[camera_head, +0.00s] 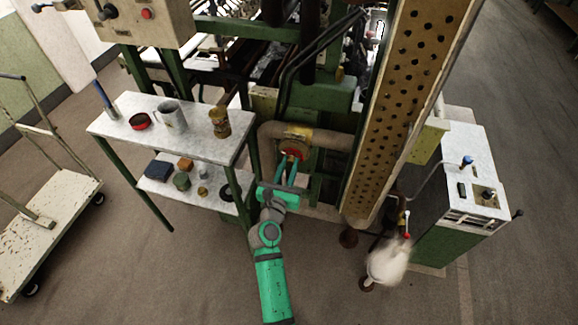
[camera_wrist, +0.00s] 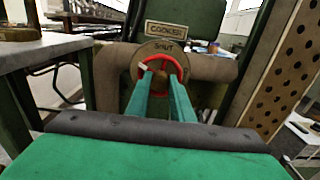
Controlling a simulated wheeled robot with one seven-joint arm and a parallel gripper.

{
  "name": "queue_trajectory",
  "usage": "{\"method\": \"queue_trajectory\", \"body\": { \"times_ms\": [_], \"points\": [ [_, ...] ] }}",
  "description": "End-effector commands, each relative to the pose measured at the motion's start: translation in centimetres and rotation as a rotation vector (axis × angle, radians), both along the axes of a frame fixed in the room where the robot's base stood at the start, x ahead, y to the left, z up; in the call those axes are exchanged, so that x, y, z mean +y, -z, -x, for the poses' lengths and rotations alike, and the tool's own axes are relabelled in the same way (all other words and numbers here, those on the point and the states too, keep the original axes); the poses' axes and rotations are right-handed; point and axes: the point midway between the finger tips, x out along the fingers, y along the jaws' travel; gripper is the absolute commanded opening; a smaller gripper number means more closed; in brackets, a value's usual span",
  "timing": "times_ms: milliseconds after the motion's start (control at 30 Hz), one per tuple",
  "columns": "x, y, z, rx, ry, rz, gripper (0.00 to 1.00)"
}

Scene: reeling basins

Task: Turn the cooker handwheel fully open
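The red cooker handwheel (camera_head: 292,153) is mounted on a round flange of the thick brown pipe, low on the machine. In the wrist view the handwheel (camera_wrist: 160,62) is nearly face-on, below a plate reading COOKER (camera_wrist: 171,31) and a smaller label that seems to read SHUT (camera_wrist: 164,48). A small pale mark shows at the wheel's upper left. My gripper (camera_head: 287,168) reaches up to the wheel. In the wrist view its two green fingers (camera_wrist: 160,84) stand apart with a gap between them, tips overlapping the wheel's lower part. Contact with the rim cannot be told.
A white-topped side table (camera_head: 200,145) with a mug, a red dish and a brass piece stands left, close to my arm. A tall perforated beam (camera_head: 400,90) rises on the right. The brown pipe (camera_wrist: 105,75) surrounds the wheel. Open floor lies in front.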

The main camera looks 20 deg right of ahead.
Motion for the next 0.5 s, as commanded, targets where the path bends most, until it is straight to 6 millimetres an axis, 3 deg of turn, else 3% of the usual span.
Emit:
{"method": "queue_trajectory", "body": {
  "times_ms": [67, 267, 500],
  "points": [
    [0.01, 0.01, 0.01, 0.000, 0.000, 0.000, 0.00],
    [0.01, 0.01, 0.02, 0.021, 0.000, 0.031, 0.00],
    [0.02, 0.02, 0.02, 0.167, 0.000, 0.247, 0.00]
  ]
}}
